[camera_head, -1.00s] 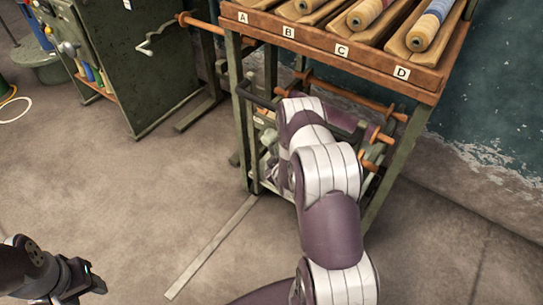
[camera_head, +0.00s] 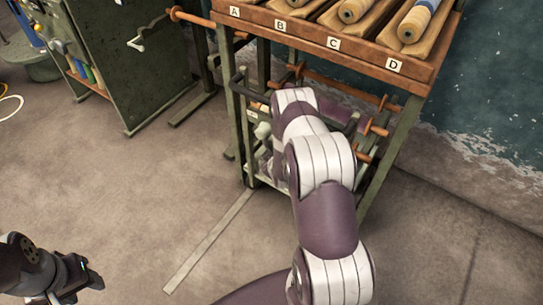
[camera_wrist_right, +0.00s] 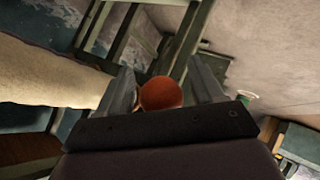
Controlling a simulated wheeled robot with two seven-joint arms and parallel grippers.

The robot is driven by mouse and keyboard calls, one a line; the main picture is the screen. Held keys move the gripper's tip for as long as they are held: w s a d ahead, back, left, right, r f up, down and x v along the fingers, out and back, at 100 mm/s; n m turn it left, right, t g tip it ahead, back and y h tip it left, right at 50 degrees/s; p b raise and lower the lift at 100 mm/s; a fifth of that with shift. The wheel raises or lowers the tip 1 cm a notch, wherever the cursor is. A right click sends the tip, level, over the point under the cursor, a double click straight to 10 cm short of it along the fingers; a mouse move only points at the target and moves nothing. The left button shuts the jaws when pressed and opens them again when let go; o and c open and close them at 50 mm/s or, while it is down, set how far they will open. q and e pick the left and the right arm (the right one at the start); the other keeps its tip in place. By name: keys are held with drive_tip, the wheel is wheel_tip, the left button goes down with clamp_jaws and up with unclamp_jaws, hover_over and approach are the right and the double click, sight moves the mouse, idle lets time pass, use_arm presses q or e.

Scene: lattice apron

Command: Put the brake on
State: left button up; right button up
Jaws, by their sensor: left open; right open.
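A round orange-red knob (camera_wrist_right: 161,94) shows in the right wrist view, between the two fingers of my right gripper (camera_wrist_right: 163,82). The fingers are apart on either side of it, and I cannot tell whether they touch it. I cannot tell for sure whether this knob belongs to the brake. In the head view my right arm reaches to the green-framed rack (camera_head: 400,150) and hides much of its lower part, and the right gripper is not clear there. My left gripper (camera_head: 88,276) is open and empty at the lower left, above the floor.
The rack's wooden top tray (camera_head: 330,50) holds spools above labels A to D. Orange-handled bars (camera_head: 350,88) cross below it. A green cabinet (camera_head: 130,65) with a crank stands at the left. A flat strip (camera_head: 210,240) lies on otherwise clear floor.

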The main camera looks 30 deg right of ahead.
drive_tip(key=p+v, duration=0.4)
drive_tip(key=v, duration=0.8)
drive_tip(key=shift+s, duration=0.3)
drive_tip(key=shift+a+r, duration=0.1)
drive_tip(key=shift+a, duration=0.05)
